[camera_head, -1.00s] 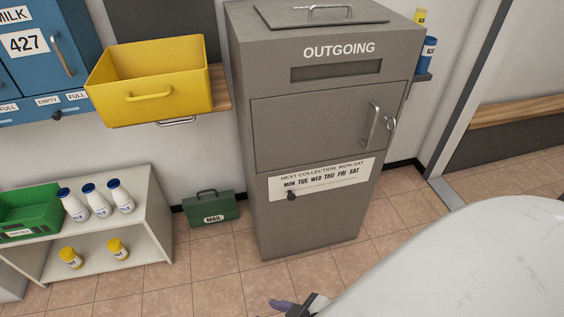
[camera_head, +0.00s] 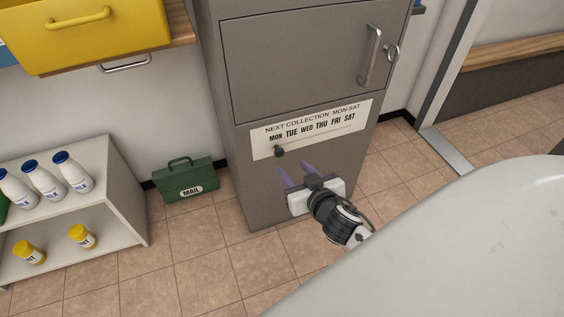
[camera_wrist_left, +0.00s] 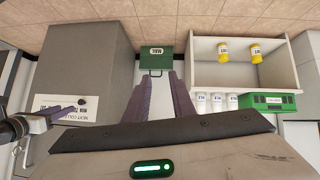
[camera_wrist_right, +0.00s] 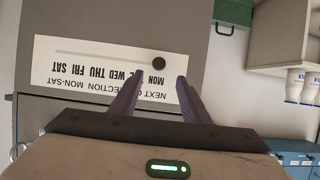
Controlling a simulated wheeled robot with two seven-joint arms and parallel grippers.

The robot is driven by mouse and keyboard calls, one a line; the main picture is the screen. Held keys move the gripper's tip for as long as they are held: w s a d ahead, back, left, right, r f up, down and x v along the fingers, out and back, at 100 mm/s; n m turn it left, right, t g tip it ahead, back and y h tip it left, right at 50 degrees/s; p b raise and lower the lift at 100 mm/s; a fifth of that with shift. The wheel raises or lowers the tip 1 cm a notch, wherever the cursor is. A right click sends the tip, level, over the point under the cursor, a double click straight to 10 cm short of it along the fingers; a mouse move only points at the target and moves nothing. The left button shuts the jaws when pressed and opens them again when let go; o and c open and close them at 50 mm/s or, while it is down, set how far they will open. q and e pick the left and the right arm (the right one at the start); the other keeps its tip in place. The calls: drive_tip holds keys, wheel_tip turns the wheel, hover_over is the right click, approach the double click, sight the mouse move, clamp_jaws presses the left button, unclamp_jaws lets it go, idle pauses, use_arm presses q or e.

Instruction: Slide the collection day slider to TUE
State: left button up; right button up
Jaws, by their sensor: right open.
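The slider is a round black knob (camera_head: 279,152) at the left end of a thin track on the white collection label (camera_head: 340,120), below MON. The label is on the grey OUTGOING box front. My right gripper (camera_head: 295,170) is open and empty, just below and slightly right of the knob, with its fingers pointing towards the box. In the right wrist view the knob (camera_wrist_right: 159,63) appears upside down with the label, just beyond and between the fingertips, apart from them. My left gripper (camera_wrist_left: 157,78) shows only in its own wrist view, open and empty.
A green MAIL box (camera_head: 187,181) stands on the floor to the left. A white shelf (camera_head: 118,190) holds bottles and yellow-lidded jars. A yellow bin (camera_head: 85,38) is upper left.

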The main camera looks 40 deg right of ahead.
sight(280, 153)
drive_tip(key=b+x, duration=0.2)
drive_tip(key=x, duration=0.8)
drive_tip(key=shift+w+d+r+b, duration=0.15)
drive_tip(key=shift+w+d+b, duration=0.05)
drive_tip(key=shift+w+b, duration=0.1)
